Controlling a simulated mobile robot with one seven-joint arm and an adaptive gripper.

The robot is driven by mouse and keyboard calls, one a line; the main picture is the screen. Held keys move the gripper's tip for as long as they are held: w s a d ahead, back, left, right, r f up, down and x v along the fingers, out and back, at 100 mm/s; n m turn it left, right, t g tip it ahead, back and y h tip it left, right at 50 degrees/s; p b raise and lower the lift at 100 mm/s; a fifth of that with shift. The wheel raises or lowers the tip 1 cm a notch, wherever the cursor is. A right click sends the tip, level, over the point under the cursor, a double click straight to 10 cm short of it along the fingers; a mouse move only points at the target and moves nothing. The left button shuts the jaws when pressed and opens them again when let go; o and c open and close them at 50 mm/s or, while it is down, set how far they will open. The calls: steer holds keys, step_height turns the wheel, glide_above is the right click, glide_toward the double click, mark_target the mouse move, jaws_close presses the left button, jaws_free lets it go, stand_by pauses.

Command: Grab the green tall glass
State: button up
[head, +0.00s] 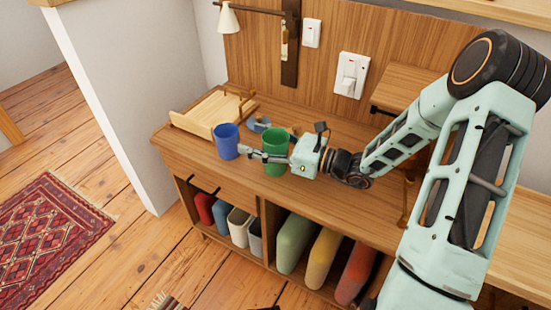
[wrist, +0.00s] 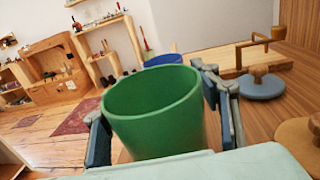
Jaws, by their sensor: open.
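The green tall glass (head: 275,146) stands upright on the wooden cabinet top, just right of a blue cup (head: 227,141). In the head view my gripper (head: 249,154) reaches leftward across the glass, and a finger covers part of its near side. In the wrist view the green glass (wrist: 150,120) lies between the two spread fingers of my gripper (wrist: 160,115). The right finger is close to its wall; contact cannot be told. The glass base is hidden in the wrist view. The blue cup (wrist: 163,60) shows just behind the glass.
A pale wooden tray (head: 205,113) lies at the back left of the cabinet top. A grey-blue disc with a wooden knob (wrist: 263,87) lies right of the glass in the wrist view. The cabinet's left front top is clear. Books and bins fill the shelves below.

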steer(key=shift+c, duration=0.2)
jaws_close()
steer(key=shift+r, duration=0.15)
stand_by(0.4)
